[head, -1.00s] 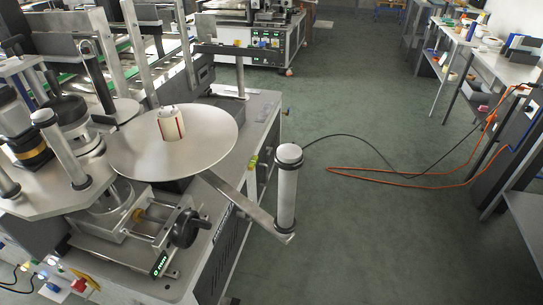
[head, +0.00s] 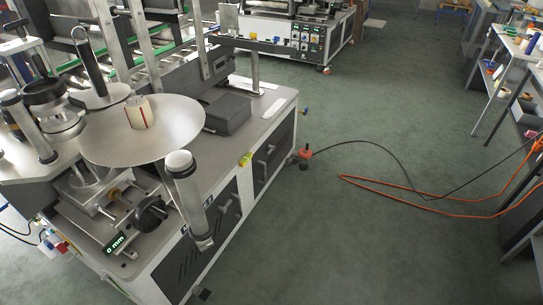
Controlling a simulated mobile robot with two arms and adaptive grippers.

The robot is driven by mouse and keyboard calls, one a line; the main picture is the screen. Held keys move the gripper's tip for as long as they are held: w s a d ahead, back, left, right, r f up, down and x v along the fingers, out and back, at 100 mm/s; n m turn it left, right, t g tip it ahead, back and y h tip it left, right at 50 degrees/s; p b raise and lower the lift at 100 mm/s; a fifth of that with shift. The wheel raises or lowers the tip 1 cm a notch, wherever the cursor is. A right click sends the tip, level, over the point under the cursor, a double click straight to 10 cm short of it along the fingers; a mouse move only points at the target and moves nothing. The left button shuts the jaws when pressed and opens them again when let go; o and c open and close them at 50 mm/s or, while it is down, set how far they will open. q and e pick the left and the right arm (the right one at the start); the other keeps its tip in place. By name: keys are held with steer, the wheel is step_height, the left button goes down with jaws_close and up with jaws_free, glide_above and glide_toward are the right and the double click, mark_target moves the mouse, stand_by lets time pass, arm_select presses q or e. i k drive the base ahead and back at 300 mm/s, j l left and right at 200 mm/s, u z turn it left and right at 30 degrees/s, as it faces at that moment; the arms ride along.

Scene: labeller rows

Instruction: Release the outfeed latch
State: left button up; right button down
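A labelling machine (head: 262,108) fills the left of the head view. It carries a round metal plate (head: 185,135) with a white and red core (head: 139,112), a pale roller (head: 184,190) on an arm, and a black handwheel (head: 150,213) beside a "0 mm" display (head: 116,244). A roller conveyor (head: 120,75) with green edges runs behind the plate. I cannot tell which part is the outfeed latch. Neither of my grippers is in view.
A second machine (head: 290,38) stands at the back. Benches (head: 510,70) line the right. The aisle between is otherwise clear.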

mark_target(270, 151)
steer(key=i+l+u, duration=0.35)
steer(key=i+l, duration=0.2)
steer(key=i+l+u, duration=0.2)
steer(key=l, duration=0.3)
steer(key=i+l+u, duration=0.35)
steer(key=i+l, duration=0.45)
steer(key=i, duration=0.05)
